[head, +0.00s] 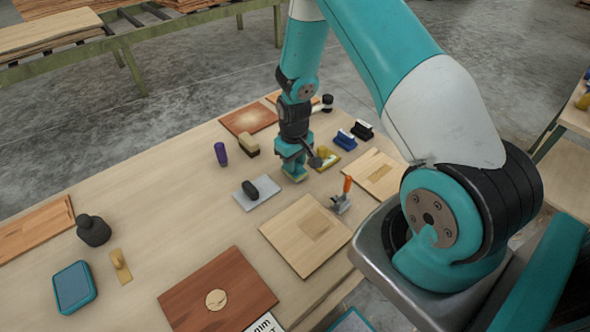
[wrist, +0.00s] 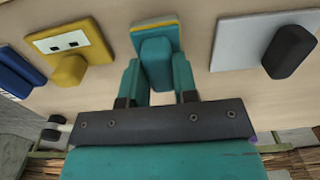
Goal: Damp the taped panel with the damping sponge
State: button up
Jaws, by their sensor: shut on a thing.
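My gripper (head: 294,160) is low over the middle of the table. In the wrist view its fingers (wrist: 157,90) are shut on the teal handle of a sponge-like block (wrist: 155,60), which has a teal plate and a yellow edge. In the head view, the block's pale yellow underside (head: 297,178) is at or just above the tabletop; I cannot tell which. A pale panel with a darker square patch (head: 285,230) lies in front of it. Another pale panel with tan strips (head: 372,178) lies to the right. I cannot tell for sure which panel is the taped one.
A grey plate with a black handle (head: 240,203) is left of the gripper, and a yellow-handled tool (head: 327,158) is close on its right. An orange-handled clamp (head: 343,198) stands nearby. A red-brown panel (head: 190,300) lies in front. The table's left middle (head: 150,190) is clear.

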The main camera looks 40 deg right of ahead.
jog(key=shift+r+p, duration=1.8)
jog(key=shift+r, duration=0.9)
